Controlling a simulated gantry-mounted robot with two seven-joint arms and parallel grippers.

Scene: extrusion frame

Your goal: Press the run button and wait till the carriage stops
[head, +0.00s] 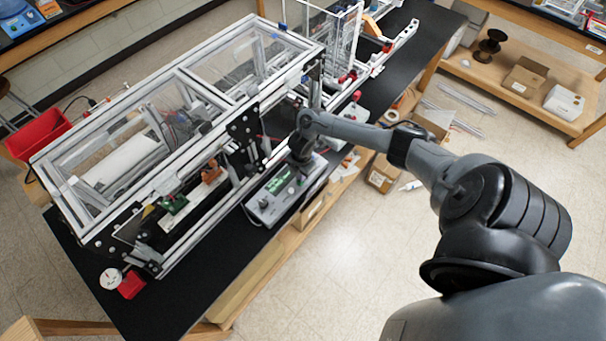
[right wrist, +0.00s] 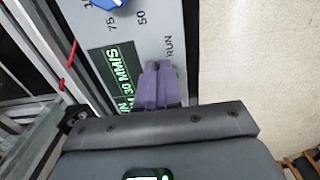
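The grey control box (head: 266,208) sits on the black bench beside the extrusion frame (head: 195,78). My right gripper (head: 300,172) points down at the box's far end. In the right wrist view the gripper (right wrist: 158,84) has its two purple fingers together, with nothing seen between them. The fingertips are over the panel (right wrist: 148,38), close to the printed RUN label. The green display (right wrist: 113,68) reads 30 MM/S, with lettering partly covered. I cannot tell which part in the frame is the carriage. My left gripper is out of view.
A blue knob (right wrist: 103,3) shows at the panel's top edge. A green part (head: 173,204) and an orange part (head: 212,173) sit at the frame's front. A red bin (head: 38,134) stands at the left.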

